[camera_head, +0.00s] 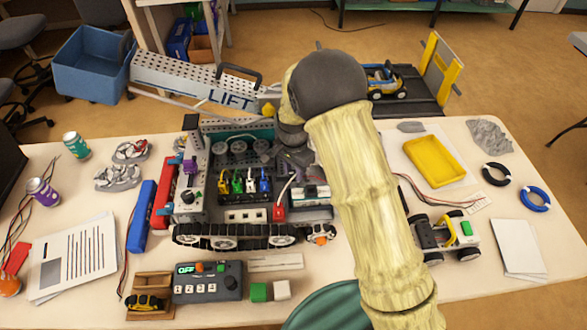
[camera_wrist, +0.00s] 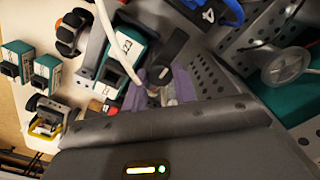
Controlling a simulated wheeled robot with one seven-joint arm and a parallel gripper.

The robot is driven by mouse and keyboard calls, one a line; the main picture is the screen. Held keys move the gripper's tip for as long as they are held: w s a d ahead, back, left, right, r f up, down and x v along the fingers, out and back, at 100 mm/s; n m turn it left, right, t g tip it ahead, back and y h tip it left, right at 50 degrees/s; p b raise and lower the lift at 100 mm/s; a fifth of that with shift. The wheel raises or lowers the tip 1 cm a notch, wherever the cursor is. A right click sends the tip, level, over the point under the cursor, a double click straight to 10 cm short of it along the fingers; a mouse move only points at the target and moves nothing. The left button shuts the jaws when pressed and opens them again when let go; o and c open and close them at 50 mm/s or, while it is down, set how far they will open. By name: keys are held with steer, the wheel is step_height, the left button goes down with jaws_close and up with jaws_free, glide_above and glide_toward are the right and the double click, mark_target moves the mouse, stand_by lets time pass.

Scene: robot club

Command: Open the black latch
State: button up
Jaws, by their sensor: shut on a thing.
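The black latch (camera_wrist: 172,50) shows in the wrist view as a short dark lever beside a perforated grey metal wall. My gripper (camera_wrist: 178,85) has its purple finger pads shut at the latch's lower end; the exact contact is partly hidden by my gripper's dark body. In the head view my gripper (camera_head: 294,160) reaches down into the right part of the tracked robot (camera_head: 250,236). My arm covers some of that side, and the latch is not clear there.
Inside the tracked robot are several coloured connectors (camera_head: 245,183) and a white cable (camera_wrist: 112,40) close to my gripper. A control box (camera_head: 208,282) stands in front. A small wheeled car (camera_head: 447,232) and a yellow tray (camera_head: 434,160) lie right of my arm.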

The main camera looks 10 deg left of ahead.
mark_target(294, 173)
steer(key=shift+w+r+m, duration=0.1)
steer(key=shift+w+m, duration=0.05)
steer(key=shift+m, duration=0.15)
steer(key=o, duration=1)
step_height(294, 173, up, 7)
steer(key=shift+d+r+b, duration=0.1)
steer(key=shift+r+b, duration=0.1)
steer(key=shift+b, duration=0.45)
